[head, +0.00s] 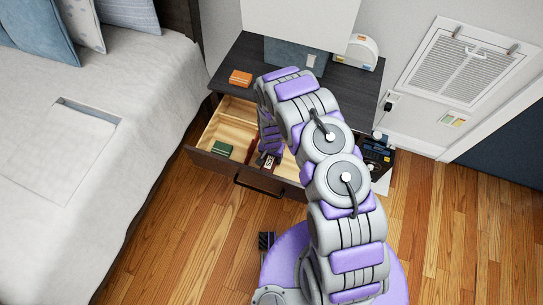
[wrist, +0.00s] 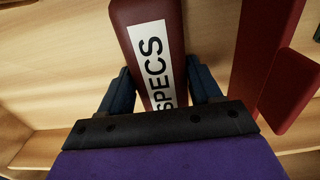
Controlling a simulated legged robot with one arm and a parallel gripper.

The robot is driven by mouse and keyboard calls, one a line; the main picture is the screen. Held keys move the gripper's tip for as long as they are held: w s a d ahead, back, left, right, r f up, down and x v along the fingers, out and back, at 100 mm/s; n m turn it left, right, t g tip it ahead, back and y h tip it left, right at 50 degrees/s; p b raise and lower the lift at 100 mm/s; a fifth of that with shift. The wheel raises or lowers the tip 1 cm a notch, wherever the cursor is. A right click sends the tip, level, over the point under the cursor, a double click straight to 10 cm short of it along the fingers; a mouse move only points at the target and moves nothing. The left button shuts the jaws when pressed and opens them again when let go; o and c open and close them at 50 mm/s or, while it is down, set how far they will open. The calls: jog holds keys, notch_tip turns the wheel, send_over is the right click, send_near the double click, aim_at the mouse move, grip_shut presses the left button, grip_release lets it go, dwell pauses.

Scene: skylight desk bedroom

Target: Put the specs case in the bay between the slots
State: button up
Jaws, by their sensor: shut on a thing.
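The specs case (wrist: 150,20) is dark red with a white label reading SPECS. In the wrist view it stands between the two dark fingers of my gripper (wrist: 161,85), which is shut on it. In the head view my gripper (head: 267,157) reaches down into the open drawer (head: 212,162), near its front. The case shows there only as a small dark red piece with a white label (head: 269,161). Red upright pieces (wrist: 275,75) stand to the right of the case in the wrist view, with a gap between. I cannot tell whether the case touches the drawer floor.
A green box (head: 222,149) lies in the drawer, left of my gripper. An orange box (head: 240,77) sits on the dark top (head: 228,66) above. A bed (head: 150,90) is on the left. Part of the drawer is hidden behind my arm.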

jog(key=o, duration=1.1)
jog(key=shift+c, duration=1.4)
jog(key=shift+r, duration=0.1)
notch_tip(320, 180, up, 11)
jog(key=p, duration=0.6)
jog(key=shift+r, duration=0.2)
dwell(0.8)
dwell(0.5)
